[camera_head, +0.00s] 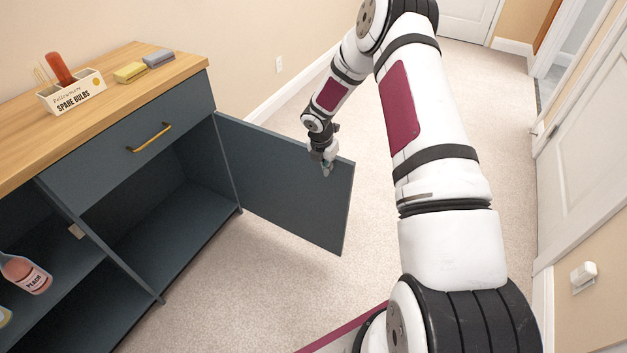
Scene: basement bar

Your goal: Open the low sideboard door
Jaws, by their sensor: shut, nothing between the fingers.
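The low sideboard (118,165) stands at the left, dark blue-grey with a wooden top. Its right door (285,180) is swung wide open on its right-hand side, out over the carpet. The right compartment (170,215) behind it is exposed and looks empty. My gripper (326,170) is at the door's upper edge near its free end, pointing down, with its fingers shut and nothing between them. The fingers overlap the door panel in the picture; I cannot tell whether they touch it. No handle shows on the visible door face.
On the top stand a spare bulbs box (72,92), a yellow sponge (131,72) and a grey-blue block (158,58). A drawer with a brass handle (150,138) is shut. Carpet (270,275) is clear around the door.

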